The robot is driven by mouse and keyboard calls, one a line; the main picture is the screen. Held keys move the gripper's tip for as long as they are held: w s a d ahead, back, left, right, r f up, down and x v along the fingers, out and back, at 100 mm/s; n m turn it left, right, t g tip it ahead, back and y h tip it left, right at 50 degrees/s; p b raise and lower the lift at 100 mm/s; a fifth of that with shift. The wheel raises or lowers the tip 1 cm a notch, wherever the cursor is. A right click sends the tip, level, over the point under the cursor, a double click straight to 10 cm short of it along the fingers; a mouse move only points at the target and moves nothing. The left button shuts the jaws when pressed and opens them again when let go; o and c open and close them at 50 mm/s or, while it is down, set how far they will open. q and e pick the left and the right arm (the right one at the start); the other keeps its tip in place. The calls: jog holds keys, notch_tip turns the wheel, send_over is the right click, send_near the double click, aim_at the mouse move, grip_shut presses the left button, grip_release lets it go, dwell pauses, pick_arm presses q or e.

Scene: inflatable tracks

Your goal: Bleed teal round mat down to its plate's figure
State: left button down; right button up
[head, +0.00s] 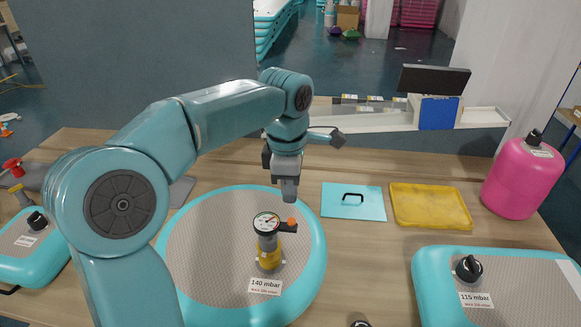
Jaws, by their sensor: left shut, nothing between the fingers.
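The teal round mat (190,262) lies on the wooden bench in front of me, with a grey top and a teal rim. A gauge (267,223) on a yellow-bodied fitting with an orange lever (287,226) stands upright on it. The mat's plate (265,287) reads 140 mbar, with a smaller red line below that is hard to read. The gauge needle is too small to read surely. My left gripper (289,190) is shut and empty, pointing down above the mat's far edge, behind the gauge and apart from it. My right gripper is not in view.
A teal mat (530,290) with a black valve and a 115 mbar plate lies at right; another teal mat (22,245) is at far left. A teal panel with handle (340,208), yellow tray (430,206) and pink canister (522,185) stand behind.

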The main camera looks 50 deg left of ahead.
pick_arm(q)
notch_tip(320, 180, up, 5)
jog(key=shift+r, duration=0.1)
dwell(0.6)
jog(key=shift+a, duration=0.1)
jog(key=shift+d, duration=0.2)
